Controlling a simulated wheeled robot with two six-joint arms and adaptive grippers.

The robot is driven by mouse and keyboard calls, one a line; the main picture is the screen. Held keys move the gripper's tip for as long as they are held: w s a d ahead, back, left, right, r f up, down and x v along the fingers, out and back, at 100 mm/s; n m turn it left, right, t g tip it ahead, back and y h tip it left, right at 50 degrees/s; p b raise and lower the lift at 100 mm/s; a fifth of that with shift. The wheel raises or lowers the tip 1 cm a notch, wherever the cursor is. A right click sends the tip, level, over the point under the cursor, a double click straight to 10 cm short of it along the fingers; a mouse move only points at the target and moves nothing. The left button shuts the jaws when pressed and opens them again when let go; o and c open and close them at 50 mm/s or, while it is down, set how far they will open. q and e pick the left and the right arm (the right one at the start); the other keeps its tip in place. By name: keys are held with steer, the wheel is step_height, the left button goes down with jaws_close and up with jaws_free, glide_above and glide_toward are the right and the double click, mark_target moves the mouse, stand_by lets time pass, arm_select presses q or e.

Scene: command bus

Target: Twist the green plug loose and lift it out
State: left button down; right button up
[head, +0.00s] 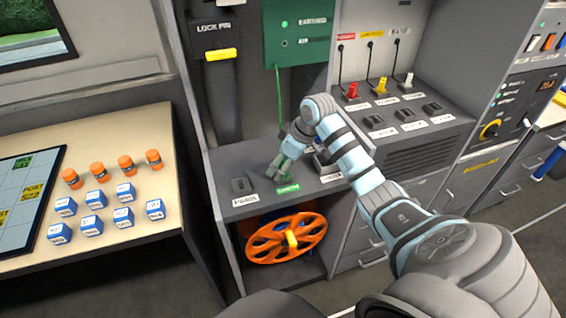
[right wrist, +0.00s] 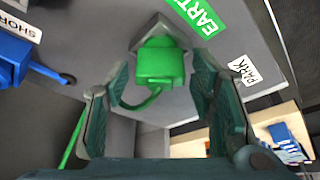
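The green plug (right wrist: 160,62) sits in a dark grey socket on the grey counter, beside a green EARTH label (right wrist: 203,14). Its green cable curves away below it in the right wrist view. My right gripper (right wrist: 160,68) is open, with one finger on each side of the plug and visible gaps between. In the head view my right gripper (head: 279,166) is down at the counter just behind the green label and mostly hides the plug. The green cable (head: 278,95) runs up to the green panel (head: 298,32). My left gripper is not in view.
A blue plug (right wrist: 10,55) sits close by in the right wrist view. Red (head: 353,91), yellow (head: 382,86) and white (head: 408,80) plugs stand on the raised counter at right. An orange cable reel (head: 262,246) is below. A table with blue blocks (head: 95,227) is at left.

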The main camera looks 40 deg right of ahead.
steer(key=c, duration=0.8)
steer(key=shift+r+n+p, duration=0.1)
steer(key=shift+n+p, duration=0.3)
steer(key=shift+n, duration=0.2)
steer(key=shift+c, duration=0.3)
steer(key=shift+n+g+y, duration=0.3)
steer(key=shift+n+y, duration=0.2)
steer(key=shift+n, duration=0.9)
steer(key=n+g+y, duration=0.1)
steer(key=n, duration=0.2)
steer(key=shift+f+b, duration=0.2)
steer(key=shift+b, duration=0.2)
steer(key=shift+r+n, duration=0.1)
steer(key=shift+n, duration=0.4)
steer(key=shift+g, duration=0.3)
steer(key=shift+n+g+y+b, duration=0.3)
steer(key=shift+n+b, duration=0.05)
steer(key=shift+n, duration=0.65)
